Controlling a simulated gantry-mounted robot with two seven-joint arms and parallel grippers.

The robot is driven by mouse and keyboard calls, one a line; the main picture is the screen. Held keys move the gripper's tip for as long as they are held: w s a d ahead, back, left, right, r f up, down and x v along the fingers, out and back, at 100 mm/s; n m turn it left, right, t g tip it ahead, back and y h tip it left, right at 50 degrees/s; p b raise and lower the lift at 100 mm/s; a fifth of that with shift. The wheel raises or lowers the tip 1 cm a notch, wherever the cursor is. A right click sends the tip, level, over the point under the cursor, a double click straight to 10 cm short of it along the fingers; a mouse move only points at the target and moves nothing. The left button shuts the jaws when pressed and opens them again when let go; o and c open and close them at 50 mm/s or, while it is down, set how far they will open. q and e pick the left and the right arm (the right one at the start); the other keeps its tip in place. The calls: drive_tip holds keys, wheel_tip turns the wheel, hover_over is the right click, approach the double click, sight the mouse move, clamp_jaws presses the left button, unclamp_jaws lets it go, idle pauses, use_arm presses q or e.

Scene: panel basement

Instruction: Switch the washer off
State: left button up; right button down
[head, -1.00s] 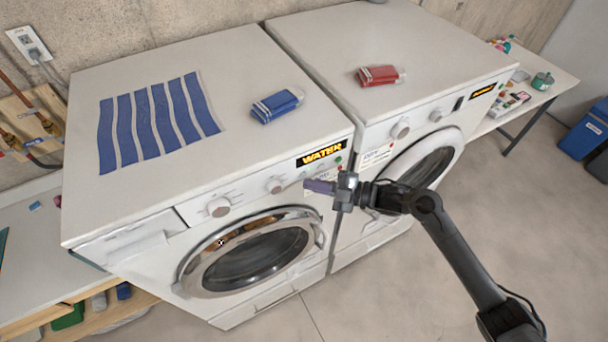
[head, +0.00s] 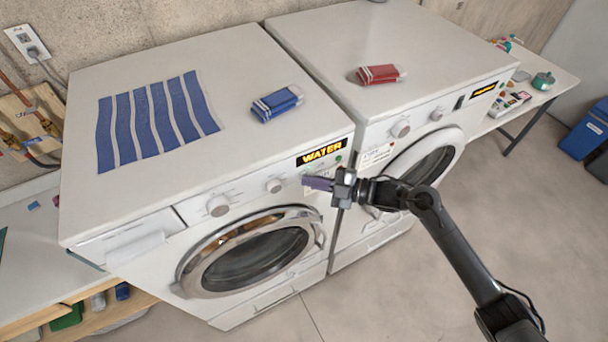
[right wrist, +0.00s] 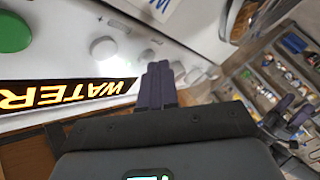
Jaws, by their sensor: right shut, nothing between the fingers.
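The white washer (head: 140,215) stands at the left, with a lit "WATER" display (head: 321,152), two white knobs (head: 218,206) and a round glass door (head: 255,258). A small green button (head: 338,158) sits by the display. In the right wrist view, the display (right wrist: 70,93), a larger green button (right wrist: 12,31) and a round white button (right wrist: 103,47) show. My right gripper (head: 308,182) is shut and empty in front of the panel, just below the display. Its fingertips (right wrist: 157,68) point at the panel; contact cannot be told. My left gripper is out of view.
A second white machine (head: 400,40) stands to the right, with a red packet (head: 378,75) on top. A blue packet (head: 277,104) and a blue-striped cloth (head: 155,120) lie on the washer. A side table (head: 555,80) and blue bins (head: 585,130) are at the right.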

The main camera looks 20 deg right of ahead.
drive_tip(key=shift+w, duration=0.1)
idle(0.6)
drive_tip(key=shift+s+d, duration=0.1)
drive_tip(key=shift+s, duration=0.5)
drive_tip(key=shift+p, duration=0.3)
drive_tip(key=s+d+p, duration=0.1)
drive_tip(key=s+p, duration=0.2)
drive_tip(key=s, duration=0.3)
idle(0.5)
